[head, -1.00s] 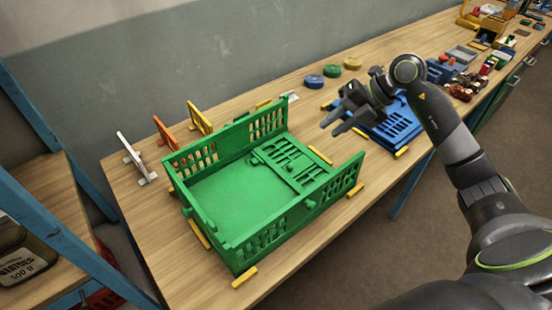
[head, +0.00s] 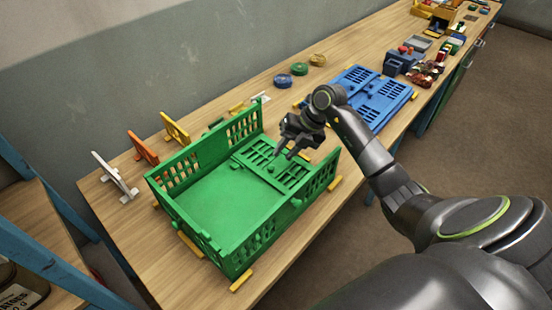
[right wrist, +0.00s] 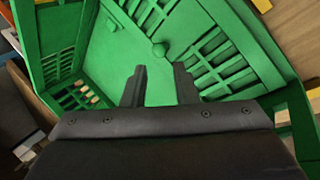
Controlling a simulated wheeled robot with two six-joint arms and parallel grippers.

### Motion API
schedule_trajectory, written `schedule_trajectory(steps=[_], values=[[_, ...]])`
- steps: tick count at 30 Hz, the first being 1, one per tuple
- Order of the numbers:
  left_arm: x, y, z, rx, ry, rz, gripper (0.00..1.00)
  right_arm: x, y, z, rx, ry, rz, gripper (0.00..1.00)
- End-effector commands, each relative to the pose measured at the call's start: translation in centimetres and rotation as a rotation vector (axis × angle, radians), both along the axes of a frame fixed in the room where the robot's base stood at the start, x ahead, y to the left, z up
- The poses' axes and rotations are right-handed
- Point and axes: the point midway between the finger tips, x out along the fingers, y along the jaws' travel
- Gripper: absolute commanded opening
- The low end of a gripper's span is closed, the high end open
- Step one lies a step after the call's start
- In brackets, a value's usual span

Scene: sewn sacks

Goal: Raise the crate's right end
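The green crate (head: 205,203) stands on the workbench. Its two long slotted sides and its left end are up. Its slotted right end panel (head: 290,174) lies folded down flat inside, over the crate's floor. My right gripper (head: 280,163) is above that panel, fingers pointing down, with nothing between them. I cannot tell whether the fingertips touch the panel. My left gripper is not in view.
A folded blue crate (head: 380,98) lies to the right on the workbench (head: 222,108). Yellow blocks (head: 241,279) sit around the green crate. White, orange and yellow stands (head: 145,148) are behind it at left. Blue, green and yellow tape rolls (head: 299,68) lie at the back.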

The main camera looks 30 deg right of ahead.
Motion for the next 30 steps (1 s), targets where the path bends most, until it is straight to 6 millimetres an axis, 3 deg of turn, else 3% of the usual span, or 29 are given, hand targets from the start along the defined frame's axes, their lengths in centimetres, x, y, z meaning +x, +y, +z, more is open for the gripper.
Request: schedule_trajectory(steps=[9, 21, 27, 30], values=[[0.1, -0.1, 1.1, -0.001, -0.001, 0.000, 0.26, 1.1, 2.2, -4.1, 0.003, 0.001, -0.001, 0.27], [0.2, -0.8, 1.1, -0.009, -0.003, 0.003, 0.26, 1.2, 2.5, -4.8, 0.001, 0.000, 0.000, 0.27], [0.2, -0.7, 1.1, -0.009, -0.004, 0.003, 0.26, 1.2, 2.5, -4.8, 0.001, -0.001, -0.001, 0.02], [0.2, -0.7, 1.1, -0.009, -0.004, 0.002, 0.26, 1.2, 2.5, -4.8, 0.001, -0.001, -0.001, 0.00]])
